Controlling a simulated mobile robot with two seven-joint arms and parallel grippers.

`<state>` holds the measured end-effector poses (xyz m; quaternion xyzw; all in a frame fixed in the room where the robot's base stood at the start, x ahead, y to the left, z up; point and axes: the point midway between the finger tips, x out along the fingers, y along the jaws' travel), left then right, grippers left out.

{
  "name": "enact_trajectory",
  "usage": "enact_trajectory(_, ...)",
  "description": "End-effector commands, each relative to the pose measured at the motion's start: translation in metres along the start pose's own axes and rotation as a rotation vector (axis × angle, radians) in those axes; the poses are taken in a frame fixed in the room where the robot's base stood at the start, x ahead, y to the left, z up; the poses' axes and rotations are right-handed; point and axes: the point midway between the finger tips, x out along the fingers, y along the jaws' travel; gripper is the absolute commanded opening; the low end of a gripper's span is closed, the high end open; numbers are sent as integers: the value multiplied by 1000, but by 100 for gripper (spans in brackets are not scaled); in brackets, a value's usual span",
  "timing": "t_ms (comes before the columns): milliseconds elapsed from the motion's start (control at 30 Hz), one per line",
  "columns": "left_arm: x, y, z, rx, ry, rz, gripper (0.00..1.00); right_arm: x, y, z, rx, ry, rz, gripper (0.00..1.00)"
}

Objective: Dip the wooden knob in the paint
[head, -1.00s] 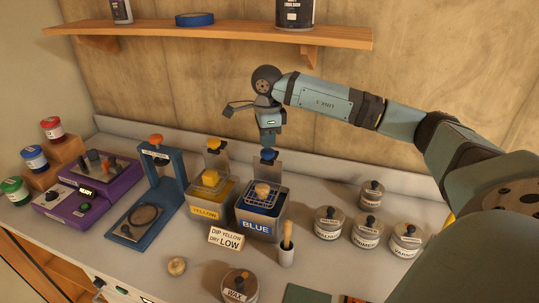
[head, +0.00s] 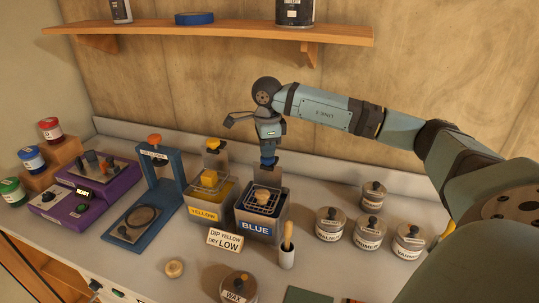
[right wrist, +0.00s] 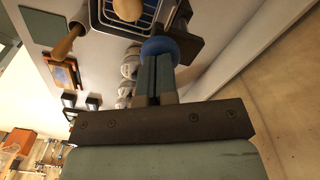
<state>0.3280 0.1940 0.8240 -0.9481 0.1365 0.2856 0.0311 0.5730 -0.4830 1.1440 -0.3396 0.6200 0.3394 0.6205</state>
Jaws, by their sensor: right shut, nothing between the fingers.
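A pale wooden knob (head: 262,195) sits in a wire basket (head: 257,207) at the mouth of the blue paint tank (head: 280,222). It also shows in the right wrist view (right wrist: 127,9). My right gripper (head: 268,154) is shut and empty, pointing down at the blue lever knob (head: 269,162) behind that tank. In the right wrist view its fingertips (right wrist: 157,60) meet or nearly meet the blue knob (right wrist: 160,47). The yellow tank (head: 203,214) stands to the left with a yellow piece in its basket. A sign (head: 225,240) reads "DIP YELLOW DRY LOW". My left gripper is out of view.
Another wooden knob (head: 174,269) lies on the bench. A blue press stand (head: 165,180) and a purple device (head: 85,190) are at left. Lidded jars (head: 368,232) stand at right, a brush holder (head: 287,258) in front. A shelf (head: 230,34) runs above.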

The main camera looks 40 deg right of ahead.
Motion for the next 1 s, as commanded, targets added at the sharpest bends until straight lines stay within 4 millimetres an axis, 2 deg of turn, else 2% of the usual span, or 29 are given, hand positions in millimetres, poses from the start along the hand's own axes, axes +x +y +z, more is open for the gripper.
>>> enact_trajectory(1000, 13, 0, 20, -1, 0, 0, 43, 38, 0, 0, -1, 1, 1, 0)
